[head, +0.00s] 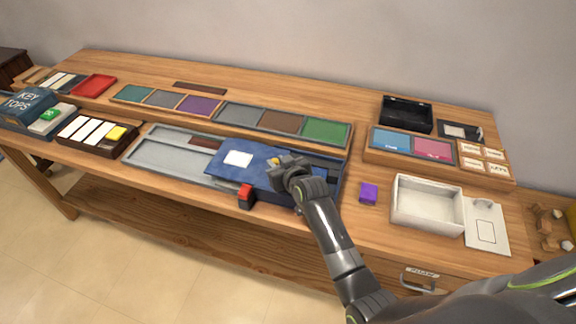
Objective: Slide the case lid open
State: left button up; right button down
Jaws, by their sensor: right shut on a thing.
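The blue case lid (239,174) with a white label lies over part of a dark blue case (270,192) at the middle front of the table. To its left is a long grey tray (160,158), and the lid's left part overlaps that area. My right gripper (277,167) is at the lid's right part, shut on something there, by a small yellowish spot. The arm hides much of the grip and the case's right part. A red-topped black block (246,196) sits at the case's front edge. My left gripper is not in view.
A purple block (369,193) and a white open box (428,204) stand right of my right arm. Colored trays (283,121) line the back. A black open box (406,115) is at the back right. A key-tops box (27,103) is at the far left.

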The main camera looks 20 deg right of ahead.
jog(key=shift+w+a, duration=0.8)
jog(key=shift+a, duration=0.35)
jog(key=shift+d, duration=0.15)
jog(key=c, duration=1.3)
grip_release()
jog(key=shift+o, duration=0.2)
jog(key=shift+s, duration=0.15)
jog(key=b+v, duration=0.1)
jog(key=v, duration=1.6)
jog(key=shift+s, duration=0.15)
